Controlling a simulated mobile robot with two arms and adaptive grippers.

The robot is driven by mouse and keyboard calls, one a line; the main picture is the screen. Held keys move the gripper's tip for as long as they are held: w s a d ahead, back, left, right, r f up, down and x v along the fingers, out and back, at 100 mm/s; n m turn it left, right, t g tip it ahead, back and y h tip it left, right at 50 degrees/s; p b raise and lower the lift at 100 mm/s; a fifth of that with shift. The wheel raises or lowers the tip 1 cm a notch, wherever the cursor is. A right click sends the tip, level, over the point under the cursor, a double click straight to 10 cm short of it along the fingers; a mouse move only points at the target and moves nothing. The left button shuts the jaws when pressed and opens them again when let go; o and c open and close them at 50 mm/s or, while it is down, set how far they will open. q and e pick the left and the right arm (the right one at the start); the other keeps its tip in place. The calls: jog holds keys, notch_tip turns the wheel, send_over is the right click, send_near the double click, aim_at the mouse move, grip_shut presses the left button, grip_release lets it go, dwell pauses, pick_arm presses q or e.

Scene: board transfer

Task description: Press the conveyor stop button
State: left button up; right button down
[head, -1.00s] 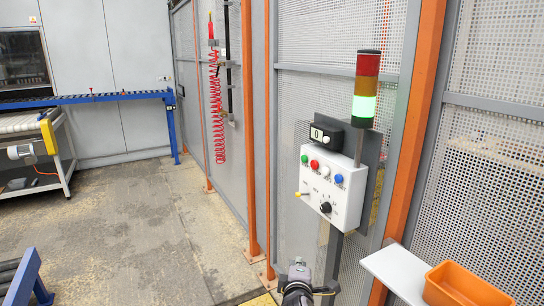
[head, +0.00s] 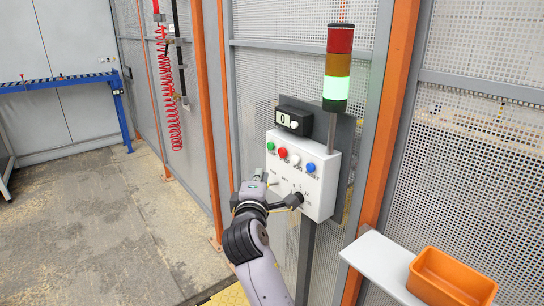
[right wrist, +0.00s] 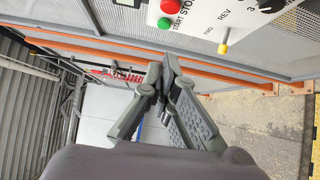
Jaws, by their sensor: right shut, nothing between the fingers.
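The white control box (head: 318,187) stands on a post in the head view. Its sloped top carries a green button (head: 270,146), a red button (head: 282,153), a white one and a blue one. In the right wrist view the red button (right wrist: 168,6), by the label STOP, is cut by the top edge, above the green button (right wrist: 165,23) marked START. My right gripper (head: 261,178) is shut and empty, in front of the box's left side and below the buttons. Its fingertips show in the right wrist view (right wrist: 163,75), apart from both buttons. My left gripper is out of view.
A yellow-tipped lever (right wrist: 223,47) and a black knob (head: 295,200) are on the box front. A black counter (head: 294,118) and a light tower (head: 338,68), lit green, stand above. A white shelf (head: 378,262) with an orange bin (head: 450,277) is at right.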

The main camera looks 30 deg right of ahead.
aim_at(283, 152)
pick_arm(q)
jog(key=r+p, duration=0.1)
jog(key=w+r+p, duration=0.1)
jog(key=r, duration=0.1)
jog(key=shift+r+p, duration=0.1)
jog(key=shift+p, duration=0.3)
pick_arm(e)
jog(key=w+d, duration=0.7)
jog(key=d, duration=0.2)
jog(key=shift+w+d, duration=0.15)
jog(key=shift+w, duration=0.1)
jog(key=shift+d+r+p, duration=0.15)
jog(key=shift+d+p, duration=0.3)
jog(key=shift+d, duration=0.3)
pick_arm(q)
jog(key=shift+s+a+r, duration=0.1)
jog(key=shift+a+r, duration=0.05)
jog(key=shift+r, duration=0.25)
